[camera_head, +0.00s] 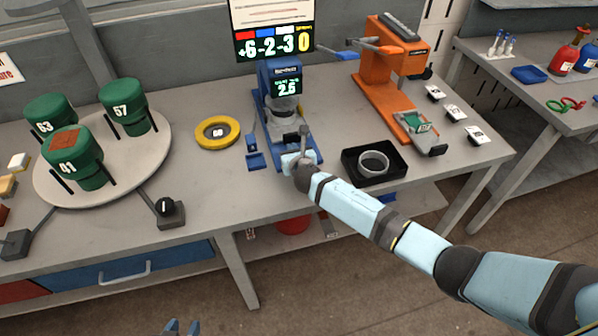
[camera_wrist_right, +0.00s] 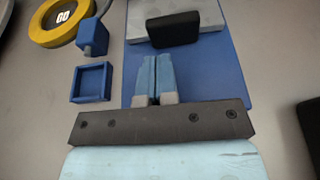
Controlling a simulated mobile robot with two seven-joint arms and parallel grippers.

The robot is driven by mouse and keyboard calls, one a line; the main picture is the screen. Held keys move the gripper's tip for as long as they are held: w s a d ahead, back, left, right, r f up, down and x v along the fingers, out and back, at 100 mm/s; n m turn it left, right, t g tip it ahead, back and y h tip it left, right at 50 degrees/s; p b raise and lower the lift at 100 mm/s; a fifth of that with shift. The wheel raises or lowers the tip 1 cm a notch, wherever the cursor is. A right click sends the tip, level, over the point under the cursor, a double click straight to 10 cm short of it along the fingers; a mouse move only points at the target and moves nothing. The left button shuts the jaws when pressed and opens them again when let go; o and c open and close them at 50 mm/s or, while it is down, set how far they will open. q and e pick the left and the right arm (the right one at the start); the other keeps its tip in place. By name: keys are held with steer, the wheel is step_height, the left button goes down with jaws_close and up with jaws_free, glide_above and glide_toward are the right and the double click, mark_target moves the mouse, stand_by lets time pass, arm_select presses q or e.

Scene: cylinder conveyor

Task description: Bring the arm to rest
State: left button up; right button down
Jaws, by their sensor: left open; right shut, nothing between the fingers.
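My right arm (camera_head: 352,205) reaches in from the lower right. Its hand is over the front of the blue device (camera_head: 312,152), whose display reads 2.6. In the right wrist view my right gripper (camera_wrist_right: 153,62) has its two blue fingers together with nothing between them. The fingers are above the blue base (camera_wrist_right: 230,85) of the device, near a black block (camera_wrist_right: 174,29); I cannot tell whether they touch it. My left gripper (camera_head: 183,328) shows only as fingertips at the bottom edge of the head view, apart and empty.
A yellow ring (camera_head: 204,135) and a small blue square tray (camera_head: 256,161) are left of the device. A black tray (camera_head: 349,164) with a grey ring is to its right. An orange machine (camera_head: 374,95) stands behind that. Green numbered cylinders stand on a round turntable (camera_head: 150,160) at left.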

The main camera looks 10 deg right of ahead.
steer(key=v, duration=0.5)
steer(key=shift+a, duration=0.15)
steer(key=v, duration=0.4)
steer(key=shift+s, duration=0.35)
steer(key=shift+s+r, duration=0.1)
steer(key=shift+s, duration=0.4)
steer(key=s+f+m, duration=0.1)
steer(key=s+m, duration=0.1)
steer(key=s+a+f+m+g, duration=0.1)
steer(key=s+m, duration=0.1)
steer(key=s, duration=0.1)
steer(key=s+f+m+g+y+p, duration=0.1)
steer(key=s+f+m, duration=0.1)
steer(key=m, duration=0.1)
steer(key=shift+s+a, duration=0.25)
arm_select(q)
steer(key=r+p, duration=0.2)
steer(key=r, duration=0.1)
steer(key=shift+s+a, duration=0.15)
steer(key=shift+a, duration=0.05)
arm_select(e)
steer(key=s+d+m, duration=0.3)
steer(key=s+m, duration=0.9)
steer(key=m, duration=0.1)
steer(key=s+d+f+m+g+y, duration=0.1)
steer(key=s+d+m, duration=0.2)
steer(key=s+m, duration=0.9)
steer(key=shift+f+m+g+y, duration=0.2)
steer(key=shift+m+g+y, duration=0.1)
steer(key=shift+m, duration=0.4)
